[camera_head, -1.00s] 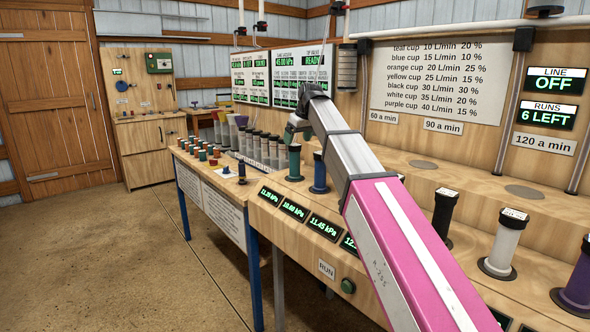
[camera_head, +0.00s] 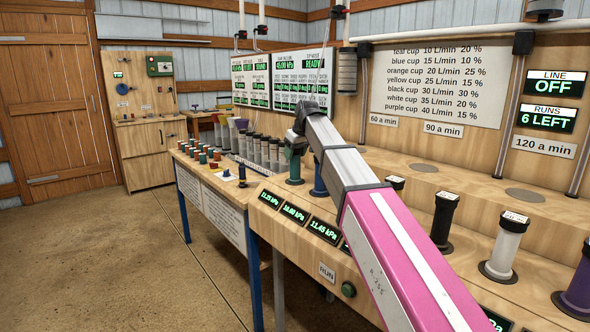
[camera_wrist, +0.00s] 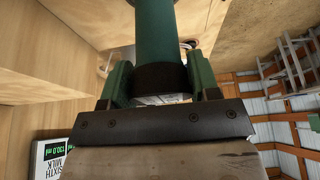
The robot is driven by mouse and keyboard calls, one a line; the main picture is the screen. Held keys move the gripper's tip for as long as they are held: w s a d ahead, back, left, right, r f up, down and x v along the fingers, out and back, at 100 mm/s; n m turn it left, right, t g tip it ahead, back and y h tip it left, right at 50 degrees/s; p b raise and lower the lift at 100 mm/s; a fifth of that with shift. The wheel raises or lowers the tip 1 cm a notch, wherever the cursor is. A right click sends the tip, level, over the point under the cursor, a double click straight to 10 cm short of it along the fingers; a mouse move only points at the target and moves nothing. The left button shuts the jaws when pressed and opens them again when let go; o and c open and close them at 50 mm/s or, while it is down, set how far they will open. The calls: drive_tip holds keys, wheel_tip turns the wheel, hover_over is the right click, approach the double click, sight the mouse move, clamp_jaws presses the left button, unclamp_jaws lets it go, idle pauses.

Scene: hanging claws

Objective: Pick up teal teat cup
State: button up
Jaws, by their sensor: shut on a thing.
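The teal teat cup (camera_head: 294,168) stands upright on the wooden bench, at the left end of the row of cups. My gripper (camera_head: 296,143) is at its top end, partly hidden by my arm. In the wrist view my gripper (camera_wrist: 160,82) has its two green fingers on either side of the black end of the teal cup (camera_wrist: 155,35), shut on it. The cup's base still appears to be on the bench.
The blue cup (camera_head: 319,178) stands close to the right, partly behind my arm. Black (camera_head: 443,222), white (camera_head: 503,247) and purple (camera_head: 580,285) cups stand further right. A side table (camera_head: 212,205) with small coloured pieces is at the left.

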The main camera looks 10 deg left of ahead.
drive_tip(key=shift+r, duration=0.1)
drive_tip(key=shift+r, duration=0.6)
wheel_tip(320, 180, up, 3)
drive_tip(key=shift+w+f, duration=0.1)
drive_tip(key=shift+f, duration=0.1)
drive_tip(key=s+a+r, duration=0.7)
drive_tip(key=s, duration=0.2)
drive_tip(key=shift+a, duration=0.3)
